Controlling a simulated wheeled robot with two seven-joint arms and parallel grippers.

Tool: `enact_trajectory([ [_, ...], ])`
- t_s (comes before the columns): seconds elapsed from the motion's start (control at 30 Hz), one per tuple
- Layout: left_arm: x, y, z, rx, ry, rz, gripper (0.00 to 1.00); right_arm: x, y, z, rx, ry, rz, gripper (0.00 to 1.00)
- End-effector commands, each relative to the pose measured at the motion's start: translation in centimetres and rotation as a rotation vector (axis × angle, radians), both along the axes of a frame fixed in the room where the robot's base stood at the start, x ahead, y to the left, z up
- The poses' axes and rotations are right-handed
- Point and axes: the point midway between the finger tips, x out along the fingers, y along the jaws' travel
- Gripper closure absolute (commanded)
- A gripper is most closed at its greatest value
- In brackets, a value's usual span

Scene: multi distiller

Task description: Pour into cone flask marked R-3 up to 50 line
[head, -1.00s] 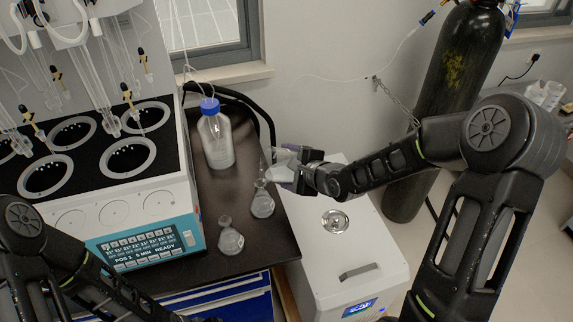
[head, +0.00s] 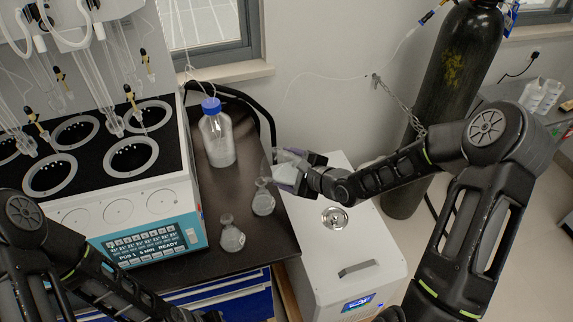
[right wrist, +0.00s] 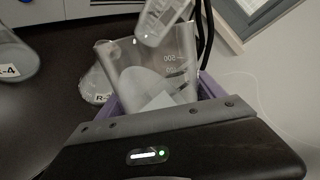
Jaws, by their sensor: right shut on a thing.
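My right gripper (head: 291,176) is shut on a clear glass beaker (head: 280,160), just right of the R-3 flask. The cone flask R-3 (head: 263,201) stands on the dark bench top close below the beaker. In the right wrist view this flask (right wrist: 95,86) is partly hidden behind the beaker, and only the start of its label shows. The other flask, labelled R-4 (right wrist: 14,62), stands nearer the bench front (head: 232,238). My left gripper (head: 208,316) barely shows at the bottom edge.
A blue-capped bottle (head: 217,138) with tubing stands behind the flasks. The distiller (head: 110,195) fills the left side. A white cabinet (head: 325,245) stands right of the bench, and a dark gas cylinder (head: 445,90) is behind. The bench is bare around the flasks.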

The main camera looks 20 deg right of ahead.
Motion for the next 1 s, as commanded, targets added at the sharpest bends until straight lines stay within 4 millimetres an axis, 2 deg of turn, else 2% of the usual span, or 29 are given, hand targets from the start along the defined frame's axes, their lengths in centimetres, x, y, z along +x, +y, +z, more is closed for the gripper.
enact_trajectory([
  [0.03,0.0,0.0,0.8,0.0,0.0,0.0,0.64,0.0,-0.1,0.1,0.031,0.002,-0.005,0.91],
  [0.1,0.0,0.0,1.1,0.0,0.0,0.0,0.64,0.0,0.0,-0.3,0.071,0.003,-0.003,0.91],
  [0.53,0.0,0.0,1.3,0.0,0.0,0.0,0.64,0.1,-0.1,-0.2,0.096,-0.002,0.0,0.91],
  [0.77,0.0,0.0,2.7,0.0,0.0,0.0,0.64,0.1,-2.3,1.8,0.094,-0.002,-0.003,0.91],
  [1.0,0.0,0.0,2.2,0.0,0.0,0.0,0.64,0.1,-3.9,3.0,0.096,-0.001,-0.001,0.91],
])
